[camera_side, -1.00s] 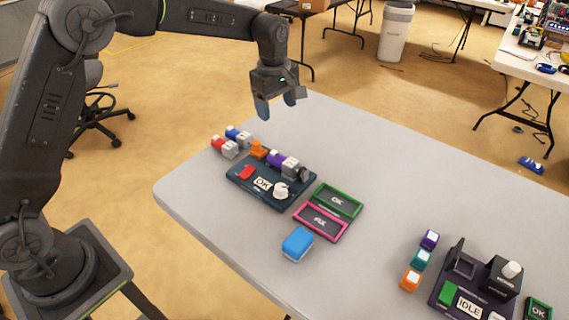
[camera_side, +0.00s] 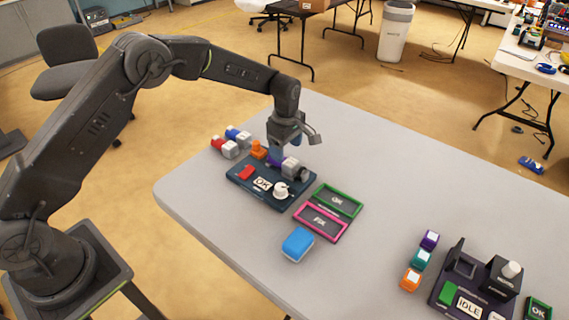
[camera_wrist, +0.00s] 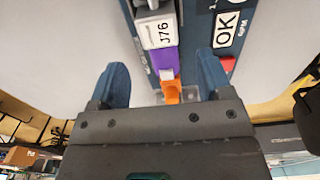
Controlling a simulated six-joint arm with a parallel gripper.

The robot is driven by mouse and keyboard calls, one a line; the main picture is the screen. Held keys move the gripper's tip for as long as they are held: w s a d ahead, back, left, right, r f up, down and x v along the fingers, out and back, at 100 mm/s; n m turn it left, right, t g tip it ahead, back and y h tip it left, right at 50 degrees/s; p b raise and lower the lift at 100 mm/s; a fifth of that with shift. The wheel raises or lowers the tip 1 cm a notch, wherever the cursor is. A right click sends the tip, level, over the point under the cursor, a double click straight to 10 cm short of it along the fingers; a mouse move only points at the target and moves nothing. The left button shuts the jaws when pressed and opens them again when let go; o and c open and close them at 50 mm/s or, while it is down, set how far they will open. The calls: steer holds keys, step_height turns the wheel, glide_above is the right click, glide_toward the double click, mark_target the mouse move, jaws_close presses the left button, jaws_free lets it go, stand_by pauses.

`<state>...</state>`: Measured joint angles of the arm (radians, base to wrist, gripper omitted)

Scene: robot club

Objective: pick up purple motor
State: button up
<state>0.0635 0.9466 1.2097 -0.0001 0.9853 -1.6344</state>
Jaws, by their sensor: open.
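The purple motor (camera_side: 274,160) lies on the dark blue test station (camera_side: 249,188), with a grey body labelled J76 and an orange part beside its purple end. In the wrist view the purple motor (camera_wrist: 164,57) lies between and just beyond my fingertips, its grey body toward the top. My gripper (camera_side: 282,150) is open above the purple end; its two blue fingers (camera_wrist: 165,78) stand apart on either side in the wrist view. I cannot tell from the side view how much height is left between fingers and motor.
Red and blue motors (camera_side: 230,145) stand left of the station. Green OK (camera_side: 338,200) and pink FIX (camera_side: 320,222) trays and a blue box (camera_side: 297,244) lie to the right and front. A second station (camera_side: 470,290) stands far right. The back of the table is clear.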

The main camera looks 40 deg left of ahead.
mark_target(286, 159)
step_height(286, 159, down, 5)
steer(key=shift+d, duration=0.1)
steer(key=shift+r, duration=0.1)
steer(key=c, duration=1.1)
steer(key=shift+c, duration=0.2)
